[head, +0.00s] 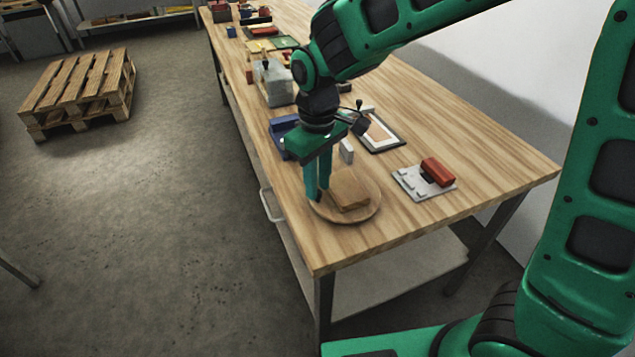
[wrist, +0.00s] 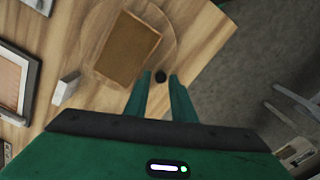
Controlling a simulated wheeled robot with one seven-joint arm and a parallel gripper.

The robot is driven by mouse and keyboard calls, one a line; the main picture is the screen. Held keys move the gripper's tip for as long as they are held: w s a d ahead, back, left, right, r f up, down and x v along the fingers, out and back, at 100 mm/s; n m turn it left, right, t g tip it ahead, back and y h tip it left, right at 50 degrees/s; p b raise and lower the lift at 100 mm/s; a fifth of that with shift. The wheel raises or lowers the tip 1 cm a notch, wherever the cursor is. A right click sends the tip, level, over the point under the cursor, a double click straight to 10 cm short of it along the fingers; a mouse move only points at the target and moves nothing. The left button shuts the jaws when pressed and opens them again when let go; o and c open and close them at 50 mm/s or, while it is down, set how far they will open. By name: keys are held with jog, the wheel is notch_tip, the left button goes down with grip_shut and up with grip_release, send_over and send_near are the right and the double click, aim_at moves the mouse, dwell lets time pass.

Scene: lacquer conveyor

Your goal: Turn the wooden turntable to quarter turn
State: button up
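The wooden turntable (head: 345,217) is a round disc near the front end of the long table. A brown square wooden block (head: 350,188) sits on it; both show in the wrist view, the disc (wrist: 167,40) and the block (wrist: 128,48). A small black knob (wrist: 160,76) stands by the disc's edge. My gripper (head: 318,193) points down at the turntable's left edge. In the wrist view my gripper (wrist: 160,80) has its fingers apart, with the knob between the tips and a gap on each side. I cannot see contact.
A grey plate with a red-handled part (head: 437,171) lies to the right. A framed panel (head: 380,132), a small white upright block (head: 346,150) and a blue bin (head: 284,135) stand behind. The table's left and front edges are close to the turntable.

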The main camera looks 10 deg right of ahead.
jog(key=shift+f, duration=0.4)
jog(key=shift+c, duration=0.2)
grip_shut()
